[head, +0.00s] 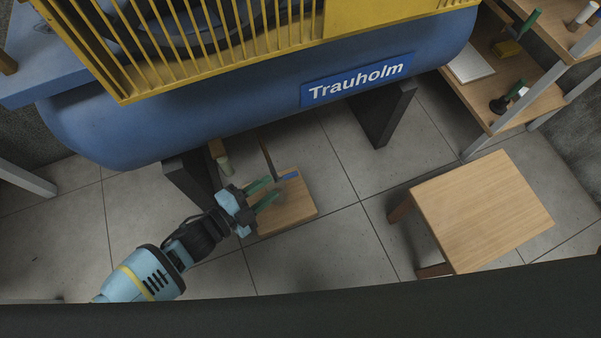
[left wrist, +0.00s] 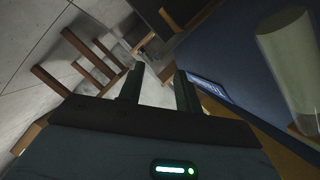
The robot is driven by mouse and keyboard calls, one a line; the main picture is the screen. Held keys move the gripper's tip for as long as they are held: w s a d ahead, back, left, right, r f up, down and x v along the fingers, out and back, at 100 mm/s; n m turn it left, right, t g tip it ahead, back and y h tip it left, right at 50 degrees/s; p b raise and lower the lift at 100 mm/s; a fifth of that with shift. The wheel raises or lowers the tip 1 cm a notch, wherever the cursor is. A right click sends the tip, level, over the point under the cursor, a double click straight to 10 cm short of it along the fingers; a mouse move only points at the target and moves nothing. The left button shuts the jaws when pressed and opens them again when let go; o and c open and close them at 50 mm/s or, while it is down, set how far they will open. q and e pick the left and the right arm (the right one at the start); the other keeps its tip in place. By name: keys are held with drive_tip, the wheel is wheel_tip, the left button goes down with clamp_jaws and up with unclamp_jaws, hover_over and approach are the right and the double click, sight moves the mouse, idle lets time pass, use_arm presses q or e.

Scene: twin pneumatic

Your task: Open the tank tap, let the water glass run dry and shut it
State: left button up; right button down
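The blue tank (head: 240,120) lies across the head view under a yellow guard. A pale, clear cylinder, seemingly the water glass (head: 224,165), hangs below it from a brown fitting; a clear cylinder, seemingly the same glass (left wrist: 288,65), looms large at the right of the left wrist view. A small blue piece (head: 291,176), possibly the tap handle, shows at the lower end of a thin brown bar below the tank. My left gripper (head: 275,187) is open, its green fingers apart, with the tips close to the blue piece; contact cannot be told. My right gripper is out of view.
A wooden board (head: 298,208) lies on the floor beneath my left gripper. Dark tank legs (head: 382,115) stand on either side. A wooden stool (head: 482,205) is at the right, and shelves (head: 535,108) with tools are at the upper right. Tiled floor between is clear.

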sight(288, 177)
use_arm(q)
drive_tip(key=shift+d+f+m, duration=0.15)
drive_tip(key=shift+m, duration=0.15)
drive_tip(key=shift+d+g, duration=0.1)
drive_tip(key=shift+g, duration=0.2)
drive_tip(key=b+x, duration=0.3)
drive_tip(key=x, duration=0.3)
drive_tip(key=shift+w+d+f, duration=0.15)
drive_tip(key=shift+w+d, duration=0.05)
drive_tip(key=shift+d, duration=0.05)
drive_tip(key=shift+w+d, duration=0.3)
drive_tip(key=shift+d, duration=0.15)
clamp_jaws()
